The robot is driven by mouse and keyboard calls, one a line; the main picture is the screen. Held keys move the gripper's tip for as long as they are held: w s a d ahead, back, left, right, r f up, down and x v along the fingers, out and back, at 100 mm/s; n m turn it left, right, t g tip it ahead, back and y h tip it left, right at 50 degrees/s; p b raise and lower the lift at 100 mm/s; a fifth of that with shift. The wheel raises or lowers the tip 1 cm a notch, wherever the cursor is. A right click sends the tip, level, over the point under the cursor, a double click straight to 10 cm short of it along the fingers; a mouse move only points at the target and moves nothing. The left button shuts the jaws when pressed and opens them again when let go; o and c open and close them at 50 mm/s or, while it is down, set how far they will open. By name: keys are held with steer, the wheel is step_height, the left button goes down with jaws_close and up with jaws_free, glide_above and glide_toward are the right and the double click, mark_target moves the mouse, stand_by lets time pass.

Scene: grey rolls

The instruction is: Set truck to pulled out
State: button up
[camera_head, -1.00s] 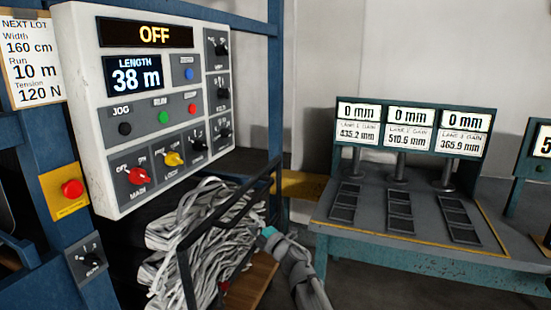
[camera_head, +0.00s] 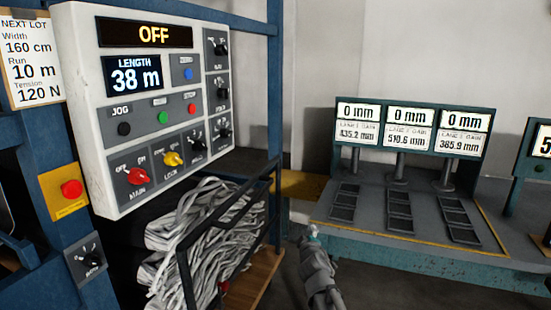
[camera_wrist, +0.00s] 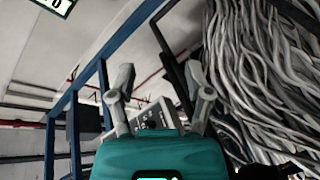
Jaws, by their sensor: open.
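The truck (camera_head: 262,278) appears to be the cart under the control panel, with a wooden deck and a dark rail frame. It holds a heap of grey strips (camera_head: 205,235) and stands partly inside the blue machine frame. The rear of it is hidden in shadow. The strips fill the right of the wrist view (camera_wrist: 265,75), with a dark bar beside them. My gripper (camera_head: 313,230) is right of the truck's rail in the head view, apart from it there. In the wrist view my gripper (camera_wrist: 160,78) has its two fingers spread, with nothing held between them.
The control panel (camera_head: 150,100) reads OFF and LENGTH 38 m. A red button (camera_head: 71,188) sits on the left post. A teal bench (camera_head: 420,250) with several displays stands to the right. Some floor shows between truck and bench.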

steer(key=s+d+f+m+g+h, duration=0.3)
steer(key=s+d+f+m+g, duration=0.45)
steer(key=s+f, duration=0.2)
steer(key=s+f+m+g+y, duration=0.1)
steer(key=s+f+g+y, duration=0.2)
steer(key=s, duration=0.5)
steer(key=s+f+m+g, duration=0.2)
steer(key=s+f+g, duration=0.1)
steer(key=s+g, duration=0.35)
step_height(320, 180, up, 18)
steer(key=p, duration=1.8)
steer(key=shift+s+a+t, duration=0.2)
steer(key=shift+a+t, duration=0.1)
steer(key=shift+a, duration=0.15)
